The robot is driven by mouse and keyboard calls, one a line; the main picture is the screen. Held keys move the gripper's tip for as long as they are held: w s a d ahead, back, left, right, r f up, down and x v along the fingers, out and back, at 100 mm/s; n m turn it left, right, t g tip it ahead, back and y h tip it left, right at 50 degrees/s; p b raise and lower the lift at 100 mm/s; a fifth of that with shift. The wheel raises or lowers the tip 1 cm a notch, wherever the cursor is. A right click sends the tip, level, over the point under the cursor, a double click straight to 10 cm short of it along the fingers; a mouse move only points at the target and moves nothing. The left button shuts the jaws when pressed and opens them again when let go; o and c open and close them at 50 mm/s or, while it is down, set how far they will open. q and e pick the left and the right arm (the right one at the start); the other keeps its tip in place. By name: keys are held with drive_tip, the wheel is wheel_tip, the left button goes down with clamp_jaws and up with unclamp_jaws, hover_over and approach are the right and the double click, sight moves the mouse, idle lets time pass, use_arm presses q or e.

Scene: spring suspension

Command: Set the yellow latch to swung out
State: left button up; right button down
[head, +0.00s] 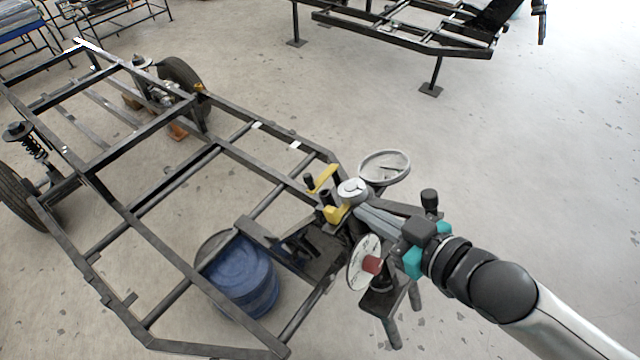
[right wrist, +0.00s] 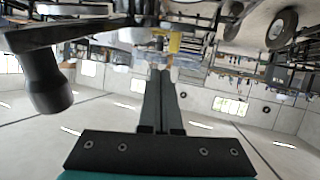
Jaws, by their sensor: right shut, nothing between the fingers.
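Two yellow parts show at the near right corner of the black frame in the head view: a flat yellow bar (head: 322,180) and a yellow block (head: 335,214) just below it. I cannot tell for sure which of them is the latch. My right gripper (head: 364,213) reaches in from the right, its closed fingers close to the yellow block. I cannot tell whether they touch it. In the right wrist view the fingers (right wrist: 161,82) are together and empty, with a small yellow patch (right wrist: 174,43) beyond their tips. My left gripper is not in view.
A round dial (head: 364,262), a grey handwheel (head: 384,167) and a black-knobbed lever (head: 429,200) crowd around the right gripper. A blue drum (head: 240,278) stands beneath the frame (head: 175,257). The floor at the right is open.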

sight(307, 182)
drive_tip(key=b+x, duration=0.3)
drive_tip(key=x, duration=1)
drive_tip(key=shift+w+a+f, duration=0.2)
drive_tip(key=shift+w, duration=0.1)
drive_tip(key=shift+w+a, duration=0.1)
drive_tip(key=shift+w+a+f+p, duration=0.1)
drive_tip(key=shift+a+f+p, duration=0.05)
drive_tip(key=shift+a+p, duration=0.4)
drive_tip(key=shift+f, duration=0.1)
